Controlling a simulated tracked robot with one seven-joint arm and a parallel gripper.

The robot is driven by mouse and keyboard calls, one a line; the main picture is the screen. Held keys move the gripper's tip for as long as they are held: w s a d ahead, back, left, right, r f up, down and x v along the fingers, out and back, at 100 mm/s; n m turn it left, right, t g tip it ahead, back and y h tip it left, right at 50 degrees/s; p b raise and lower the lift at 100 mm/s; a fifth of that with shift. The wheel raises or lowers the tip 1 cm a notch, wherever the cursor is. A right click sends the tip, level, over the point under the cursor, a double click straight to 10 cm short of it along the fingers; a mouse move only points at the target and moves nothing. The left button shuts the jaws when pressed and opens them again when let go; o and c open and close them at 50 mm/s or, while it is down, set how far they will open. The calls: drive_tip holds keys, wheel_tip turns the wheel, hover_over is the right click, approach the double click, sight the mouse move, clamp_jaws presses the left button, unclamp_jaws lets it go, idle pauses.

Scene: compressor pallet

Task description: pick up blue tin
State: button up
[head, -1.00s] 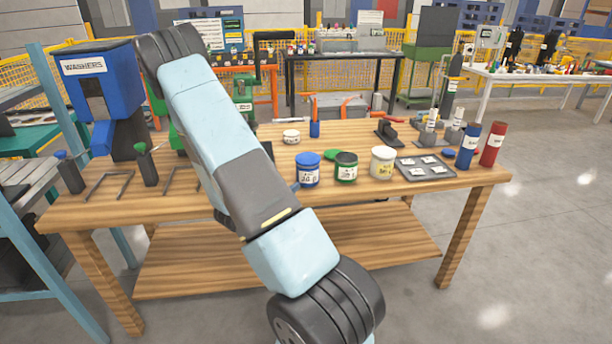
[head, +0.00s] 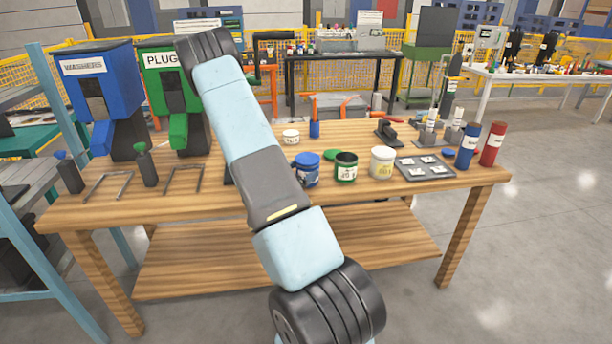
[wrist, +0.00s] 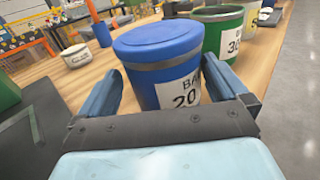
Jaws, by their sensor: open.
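The blue tin (head: 308,172) has a blue lid and a white label, and stands upright near the front edge of the wooden workbench (head: 420,190). My arm partly covers its left side in the head view. In the wrist view the blue tin (wrist: 165,62) is large and close, with part of its label reading "20". My gripper (wrist: 162,88) is open, with one finger on each side of the tin's lower part. I cannot tell whether either finger touches it. The gripper is hidden behind my arm in the head view.
A green open tin (head: 346,168) stands close to the right of the blue tin, also in the wrist view (wrist: 222,32). A cream tin (head: 382,163) and a tray (head: 425,168) stand further right. A small white tin (head: 291,136) and green lid (head: 331,154) lie behind.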

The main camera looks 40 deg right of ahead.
drive_tip(key=d, duration=0.3)
drive_tip(key=shift+w+d, duration=0.2)
drive_tip(key=shift+c, duration=0.2)
drive_tip(key=c, duration=0.7)
